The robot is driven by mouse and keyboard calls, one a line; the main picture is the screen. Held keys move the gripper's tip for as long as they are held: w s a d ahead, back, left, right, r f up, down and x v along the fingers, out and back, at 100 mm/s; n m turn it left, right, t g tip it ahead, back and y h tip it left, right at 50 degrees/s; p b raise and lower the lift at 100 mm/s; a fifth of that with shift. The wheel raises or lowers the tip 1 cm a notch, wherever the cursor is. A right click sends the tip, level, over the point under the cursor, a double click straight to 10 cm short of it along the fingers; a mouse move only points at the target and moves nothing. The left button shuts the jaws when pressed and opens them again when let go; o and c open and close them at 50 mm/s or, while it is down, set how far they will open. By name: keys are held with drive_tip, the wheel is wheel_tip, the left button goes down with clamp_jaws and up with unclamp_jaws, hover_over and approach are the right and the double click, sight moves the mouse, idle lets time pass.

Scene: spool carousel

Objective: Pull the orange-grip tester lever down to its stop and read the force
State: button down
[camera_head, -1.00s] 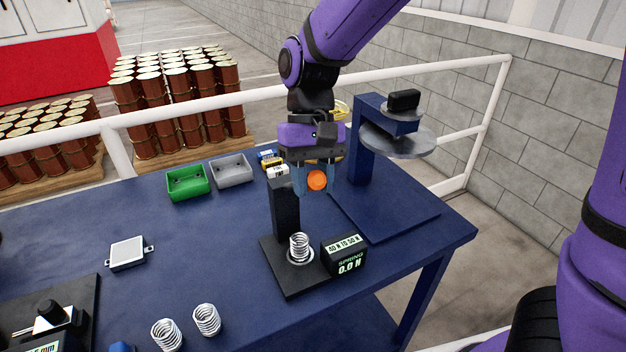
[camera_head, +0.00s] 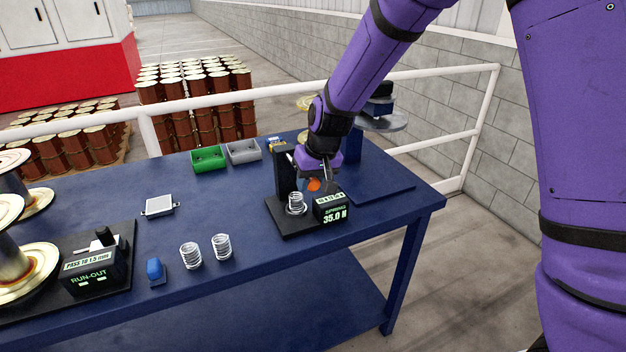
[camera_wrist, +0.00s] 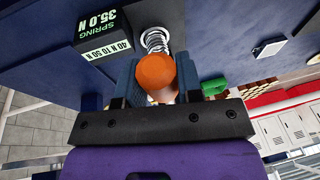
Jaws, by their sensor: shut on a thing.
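The spring tester (camera_head: 285,222) stands on the blue table with a black base and post. A silver spring (camera_head: 296,203) sits upright on it, also seen in the wrist view (camera_wrist: 155,40). The orange grip (camera_head: 313,185) of the lever is between my gripper's fingers (camera_wrist: 158,82), which are shut on it. The grip fills the gap in the wrist view (camera_wrist: 156,72). The tester's display (camera_head: 331,209) reads SPRING 35.0 N, under a label 40 N to 50 N. The lever's arm is mostly hidden by my gripper.
Two loose springs (camera_head: 206,251) stand at the table's front. A green bin (camera_head: 208,158) and a grey bin (camera_head: 243,152) are at the back. A run-out gauge (camera_head: 93,270) is at left. A carousel stand (camera_head: 382,122) rises behind my gripper. White railing (camera_head: 440,145) runs behind the table.

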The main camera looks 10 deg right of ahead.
drive_tip(key=shift+f+t+y, duration=0.3)
drive_tip(key=shift+f+t, duration=0.7)
drive_tip(key=shift+f, duration=0.65)
drive_tip(key=c, duration=0.8)
unclamp_jaws()
drive_tip(key=v, duration=1)
drive_tip(key=shift+s+d+r, duration=0.15)
drive_tip(key=shift+r, duration=0.1)
